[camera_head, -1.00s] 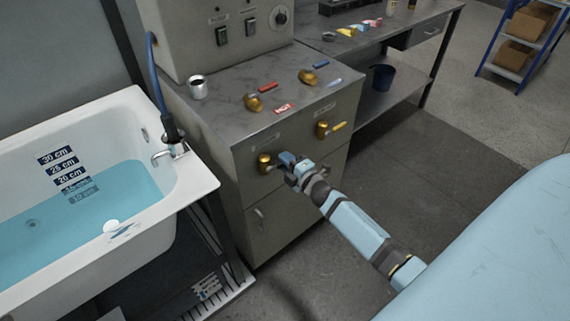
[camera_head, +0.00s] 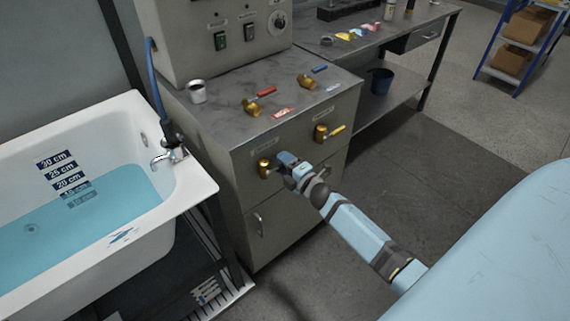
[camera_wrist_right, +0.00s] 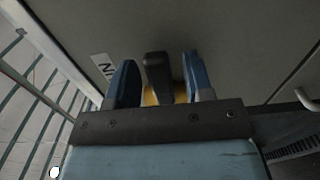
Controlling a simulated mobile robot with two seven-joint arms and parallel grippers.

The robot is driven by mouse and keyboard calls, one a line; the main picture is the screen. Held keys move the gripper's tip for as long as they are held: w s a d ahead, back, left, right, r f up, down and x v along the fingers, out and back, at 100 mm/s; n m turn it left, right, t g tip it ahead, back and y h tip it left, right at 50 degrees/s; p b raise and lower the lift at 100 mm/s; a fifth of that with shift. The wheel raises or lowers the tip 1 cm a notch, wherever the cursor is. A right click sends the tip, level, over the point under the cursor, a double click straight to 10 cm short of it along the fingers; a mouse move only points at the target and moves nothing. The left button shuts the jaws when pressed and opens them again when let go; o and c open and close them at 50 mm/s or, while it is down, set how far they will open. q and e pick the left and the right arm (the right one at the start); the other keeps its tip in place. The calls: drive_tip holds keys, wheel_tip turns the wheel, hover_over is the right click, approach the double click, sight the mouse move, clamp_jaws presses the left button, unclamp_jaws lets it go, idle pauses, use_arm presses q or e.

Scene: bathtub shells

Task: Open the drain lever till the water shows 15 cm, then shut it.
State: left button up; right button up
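The white bathtub (camera_head: 190,193) at left holds blue water (camera_head: 110,205). Its depth scale (camera_head: 62,170) has 30, 25 and 20 cm labels clear and lower labels tinted under water; the waterline looks between 20 and 15 cm. The drain lever (camera_wrist_right: 158,78) is a dark handle on a brass valve (camera_head: 264,168) on the cabinet front. My right gripper (camera_head: 285,161) is at this lever. In the wrist view, its blue fingers (camera_wrist_right: 160,83) stand on either side of the lever with gaps, open and not clamped. My left gripper is out of view.
A second brass valve with a yellow handle (camera_head: 322,133) is right of the gripper. Brass valves with a red handle (camera_head: 253,106) and a blue handle (camera_head: 308,81) and a metal cup (camera_head: 197,92) are on the cabinet top. The floor right of the cabinet is clear.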

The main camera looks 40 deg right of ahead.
drive_tip(key=shift+s, duration=0.1)
drive_tip(key=s+d, duration=0.1)
drive_tip(key=s, duration=1.2)
drive_tip(key=shift+s, duration=0.3)
drive_tip(key=s+a+f+m+g+y, duration=0.1)
drive_tip(key=s+a+f+m+g, duration=0.1)
drive_tip(key=s+a+m+g, duration=0.5)
drive_tip(key=s+a+f+m+y, duration=0.15)
drive_tip(key=s+a+m, duration=0.35)
drive_tip(key=a+m, duration=0.65)
use_arm(q)
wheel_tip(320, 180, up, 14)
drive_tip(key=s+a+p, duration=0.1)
drive_tip(key=p, duration=1.8)
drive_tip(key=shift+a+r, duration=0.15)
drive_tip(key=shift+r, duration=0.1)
use_arm(e)
wheel_tip(320, 180, up, 14)
drive_tip(key=s+a+n, duration=0.1)
drive_tip(key=n, duration=0.1)
drive_tip(key=shift+s+a+h, duration=0.35)
drive_tip(key=shift+h, duration=0.1)
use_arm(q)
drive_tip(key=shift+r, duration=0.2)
use_arm(e)
drive_tip(key=shift+r, duration=0.1)
